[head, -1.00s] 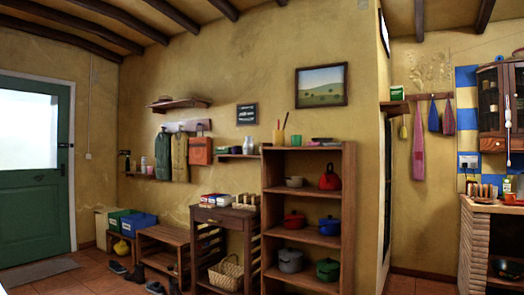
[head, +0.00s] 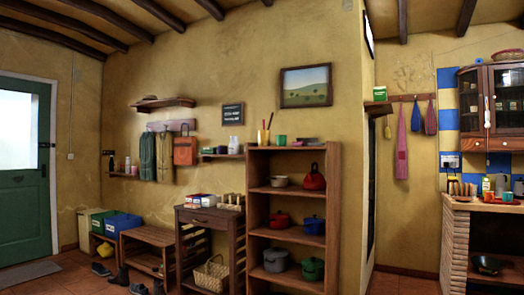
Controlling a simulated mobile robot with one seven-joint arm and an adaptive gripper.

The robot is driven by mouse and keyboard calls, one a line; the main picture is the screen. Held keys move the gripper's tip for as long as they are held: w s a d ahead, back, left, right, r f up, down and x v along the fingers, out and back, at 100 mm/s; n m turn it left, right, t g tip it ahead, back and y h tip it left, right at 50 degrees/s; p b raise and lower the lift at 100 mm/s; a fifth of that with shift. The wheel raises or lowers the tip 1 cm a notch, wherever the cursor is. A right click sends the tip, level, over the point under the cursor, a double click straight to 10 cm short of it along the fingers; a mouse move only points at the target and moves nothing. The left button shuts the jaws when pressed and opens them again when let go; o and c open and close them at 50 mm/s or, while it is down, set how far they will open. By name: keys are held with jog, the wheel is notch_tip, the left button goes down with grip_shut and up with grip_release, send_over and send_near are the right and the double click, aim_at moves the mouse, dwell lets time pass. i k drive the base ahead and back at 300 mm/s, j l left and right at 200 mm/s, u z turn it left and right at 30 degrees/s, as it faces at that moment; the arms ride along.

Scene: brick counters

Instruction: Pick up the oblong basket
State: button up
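A light woven oblong basket with a handle (head: 211,273) sits low on the bottom level of a small wooden side table (head: 210,217), left of the tall shelf. It is upright, and its lower part is close to the bottom of the picture. My gripper is not in the head view.
The tall wooden shelf (head: 291,145) holding several pots stands right of the side table. A wooden bench (head: 147,238) stands to the left, with shoes (head: 138,289) on the tiled floor before it. A brick counter (head: 455,240) is at the far right.

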aim_at(215, 270)
jog(key=i+j, duration=0.1)
jog(key=i, duration=1.6)
jog(key=i+j, duration=0.15)
jog(key=i, duration=1.55)
jog(key=z, duration=0.05)
